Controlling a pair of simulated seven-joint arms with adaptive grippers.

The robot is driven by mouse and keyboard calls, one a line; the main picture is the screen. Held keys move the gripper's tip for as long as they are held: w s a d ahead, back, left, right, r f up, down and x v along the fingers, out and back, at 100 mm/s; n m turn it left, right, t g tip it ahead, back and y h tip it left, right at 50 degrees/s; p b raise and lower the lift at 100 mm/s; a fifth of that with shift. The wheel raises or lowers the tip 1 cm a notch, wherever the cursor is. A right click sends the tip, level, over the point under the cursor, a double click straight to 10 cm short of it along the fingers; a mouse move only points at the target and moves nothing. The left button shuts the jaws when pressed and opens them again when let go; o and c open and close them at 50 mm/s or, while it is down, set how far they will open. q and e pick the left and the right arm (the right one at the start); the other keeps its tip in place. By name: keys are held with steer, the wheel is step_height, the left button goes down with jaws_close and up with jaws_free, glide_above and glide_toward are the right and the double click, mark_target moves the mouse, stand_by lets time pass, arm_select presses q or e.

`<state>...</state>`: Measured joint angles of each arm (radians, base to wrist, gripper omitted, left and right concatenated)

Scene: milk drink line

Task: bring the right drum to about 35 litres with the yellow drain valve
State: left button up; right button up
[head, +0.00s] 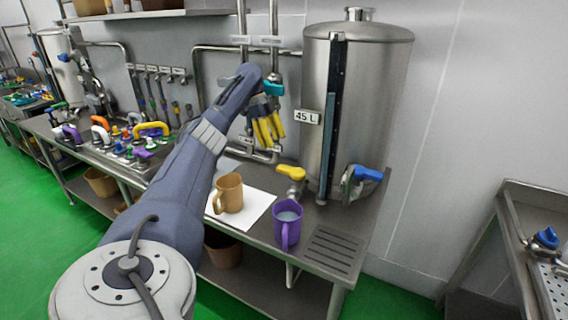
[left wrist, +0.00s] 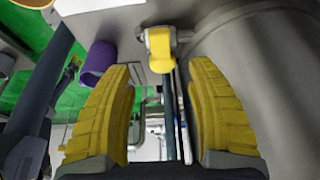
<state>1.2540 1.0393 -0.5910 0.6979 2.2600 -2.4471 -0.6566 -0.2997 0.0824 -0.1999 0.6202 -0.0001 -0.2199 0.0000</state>
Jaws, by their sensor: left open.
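The right drum (head: 385,90) is a tall steel tank at the back right of the bench, with a "45 L" tag (head: 307,117). A dark sight strip (head: 332,125) runs down its front; I cannot read a level on it. The yellow drain valve (head: 291,173) is low, just left of the drum. In the left wrist view the yellow valve handle (left wrist: 160,50) shows beyond and between the fingertips, apart from them. My left gripper (head: 269,130) is open and empty, above and left of the yellow valve. My right gripper is not in view.
A purple mug (head: 288,225) with pale liquid stands in front of the yellow valve. An orange-brown mug (head: 228,193) stands on white paper (head: 258,208). A blue valve (head: 368,173) is at the drum's lower right; a teal valve (head: 273,88) is on the pipe above.

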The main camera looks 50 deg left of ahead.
mark_target(284, 167)
arm_select(q)
steer(key=x, duration=1.1)
steer(key=shift+d+f, duration=0.1)
steer(key=shift+f, duration=0.1)
steer(key=shift+c, duration=0.5)
jaws_close()
